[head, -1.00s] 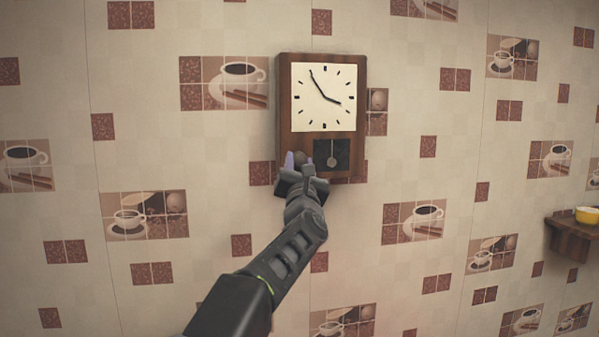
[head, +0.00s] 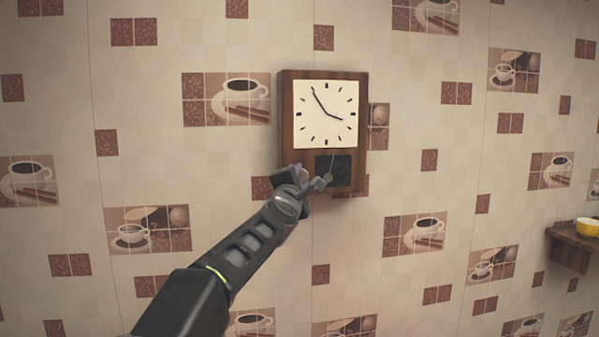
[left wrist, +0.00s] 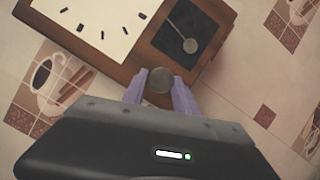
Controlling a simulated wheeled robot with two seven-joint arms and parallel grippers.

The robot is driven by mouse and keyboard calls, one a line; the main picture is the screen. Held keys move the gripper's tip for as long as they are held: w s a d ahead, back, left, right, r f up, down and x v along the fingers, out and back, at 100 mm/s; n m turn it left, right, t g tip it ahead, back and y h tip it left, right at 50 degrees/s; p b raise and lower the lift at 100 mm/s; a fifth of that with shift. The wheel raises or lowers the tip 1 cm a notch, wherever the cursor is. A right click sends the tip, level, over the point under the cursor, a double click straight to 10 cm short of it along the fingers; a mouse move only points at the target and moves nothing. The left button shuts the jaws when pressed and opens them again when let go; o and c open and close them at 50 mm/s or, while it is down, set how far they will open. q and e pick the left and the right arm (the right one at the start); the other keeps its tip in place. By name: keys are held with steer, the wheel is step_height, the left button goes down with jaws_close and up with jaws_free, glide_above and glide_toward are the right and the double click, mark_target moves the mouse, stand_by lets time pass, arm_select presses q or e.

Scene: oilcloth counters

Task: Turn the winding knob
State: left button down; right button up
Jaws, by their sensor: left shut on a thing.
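A wooden wall clock (head: 286,130) with a square white face hangs on the tiled wall. Its dark pendulum window (head: 338,172) is below the face; in the left wrist view the pendulum (left wrist: 189,45) hangs off to one side. The round winding knob (left wrist: 159,80) shows at the clock's lower front in the left wrist view, between the two purple fingers of my left gripper (left wrist: 160,88). The fingers are shut on it. In the head view my left gripper (head: 306,178) is at the clock's lower left corner and hides the knob. My right gripper is not in view.
A small brown wall shelf (head: 572,247) with a yellow cup (head: 587,229) is at the far right. The wall around the clock is flat and free, with printed coffee-cup tiles.

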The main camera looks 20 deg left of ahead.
arm_select(q)
steer(key=shift+d+r+m+g+h, duration=0.1)
steer(key=shift+m+g+h, duration=0.1)
steer(key=shift+m, duration=0.3)
steer(key=shift+d+m+g+h, duration=0.1)
steer(key=shift+m+g, duration=0.1)
steer(key=shift+m, duration=0.3)
steer(key=shift+a+r+m+g, duration=0.15)
steer(key=shift+m+g, duration=0.55)
steer(key=shift+m, duration=1)
steer(key=c, duration=1)
jaws_free()
steer(key=shift+o, duration=0.2)
